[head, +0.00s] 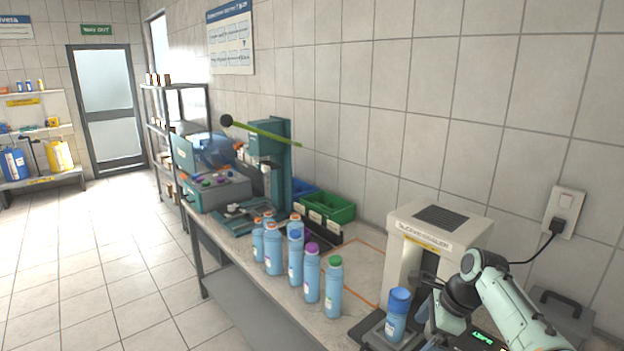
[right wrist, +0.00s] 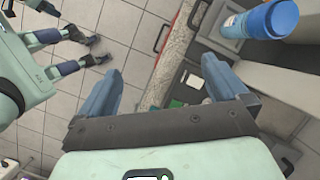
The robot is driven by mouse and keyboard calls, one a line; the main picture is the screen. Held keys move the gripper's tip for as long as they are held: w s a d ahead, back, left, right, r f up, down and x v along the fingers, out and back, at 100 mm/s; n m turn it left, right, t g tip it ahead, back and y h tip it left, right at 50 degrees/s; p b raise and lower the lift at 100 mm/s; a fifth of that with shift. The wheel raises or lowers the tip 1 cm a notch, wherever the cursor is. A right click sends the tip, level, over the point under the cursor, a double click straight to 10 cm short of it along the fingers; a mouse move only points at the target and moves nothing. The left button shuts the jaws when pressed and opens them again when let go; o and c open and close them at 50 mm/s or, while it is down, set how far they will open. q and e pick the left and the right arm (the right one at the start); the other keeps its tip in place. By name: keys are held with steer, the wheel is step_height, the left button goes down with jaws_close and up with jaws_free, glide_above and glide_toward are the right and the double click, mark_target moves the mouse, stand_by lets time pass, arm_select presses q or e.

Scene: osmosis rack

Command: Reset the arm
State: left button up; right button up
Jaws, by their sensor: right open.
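My right arm reaches in from the lower right in the head view, beside the cream machine (head: 440,226); its gripper is hard to make out there. In the right wrist view my right gripper (right wrist: 163,85) is open, its two blue fingers wide apart with nothing between them. A blue-capped bottle (head: 397,315) stands upright on a small platform in front of the machine, apart from the gripper. It also shows at the top right of the right wrist view (right wrist: 272,18).
Several blue bottles (head: 311,275) with coloured caps stand along the bench (head: 262,305). A green bin (head: 328,207) and a teal device (head: 270,150) stand behind them. A dark case (head: 560,315) and wall socket (head: 565,212) are at the right. The tiled floor left of the bench is clear.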

step_height(320, 180, down, 14)
steer(key=w+a+n, duration=0.1)
steer(key=n, duration=0.2)
steer(key=s+a+f+n, duration=0.15)
steer(key=s+f, duration=0.25)
steer(key=f, duration=0.4)
steer(key=s+a+f+n+g, duration=0.1)
steer(key=s+f+n, duration=0.2)
steer(key=f, duration=0.4)
steer(key=s+a+f+n, duration=0.2)
steer(key=s+f, duration=0.2)
steer(key=f, duration=0.4)
steer(key=s+a+f+n, duration=0.2)
steer(key=s+f, duration=0.1)
steer(key=s, duration=0.4)
steer(key=s+a+f+n, duration=0.2)
steer(key=s+n, duration=0.1)
steer(key=s, duration=0.4)
steer(key=s+a+f+n+g, duration=0.1)
steer(key=s+a+f+n, duration=0.1)
steer(key=s, duration=0.5)
steer(key=shift+f+n, duration=0.35)
steer(key=shift+f, duration=0.5)
steer(key=shift+s+a, duration=0.1)
steer(key=shift+c, duration=0.3)
